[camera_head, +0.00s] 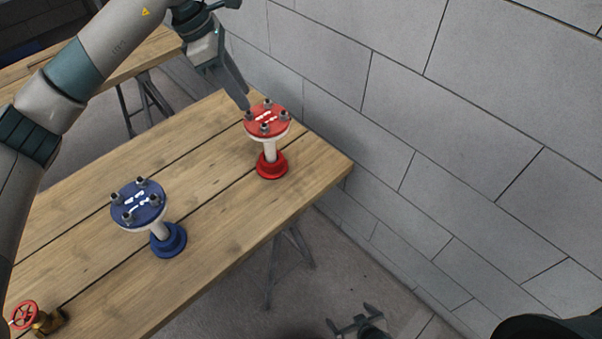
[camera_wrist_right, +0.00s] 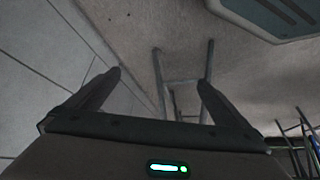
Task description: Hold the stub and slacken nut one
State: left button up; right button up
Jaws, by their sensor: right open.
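A red stub (camera_head: 270,148) stands upright on the wooden bench near the wall, with a round top flange, a white pipe and a red base. Several dark nuts sit around its flange, including one nut (camera_head: 249,115) at the left rim. A similar blue stub (camera_head: 160,228) stands nearer, to the left. Neither stub shows which nut is nut one. My left gripper (camera_head: 243,104) reaches down to the red flange's left rim, close to that nut; contact and its finger gap cannot be told. My right gripper (camera_head: 355,322) is open and empty, low beside the bench; the right wrist view also shows it (camera_wrist_right: 160,85).
A brass valve with a red handwheel (camera_head: 24,314) lies at the bench's near left corner. The wooden bench (camera_head: 215,225) is otherwise clear around the stubs. A grey block wall (camera_head: 450,130) runs along the right. Another bench (camera_head: 135,62) stands behind.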

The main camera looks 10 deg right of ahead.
jog(key=w+a+r+t+y, duration=0.1)
jog(key=w+a+r+t, duration=0.3)
jog(key=w+r, duration=0.5)
jog(key=n+t+y, duration=0.2)
jog(key=t+y, duration=0.2)
jog(key=t, duration=0.2)
send_near(268, 127)
jog(key=s+d+f, duration=0.1)
jog(key=s+f, duration=0.1)
jog(key=s+d+f, duration=0.1)
jog(key=f, duration=0.1)
jog(key=shift+d, duration=0.3)
jog(key=shift+w+f, duration=0.1)
jog(key=shift+w, duration=0.1)
jog(key=x, duration=1.7)
jog(key=shift+w+a+r, duration=0.1)
jog(key=shift+r, duration=0.15)
jog(key=c, duration=1.6)
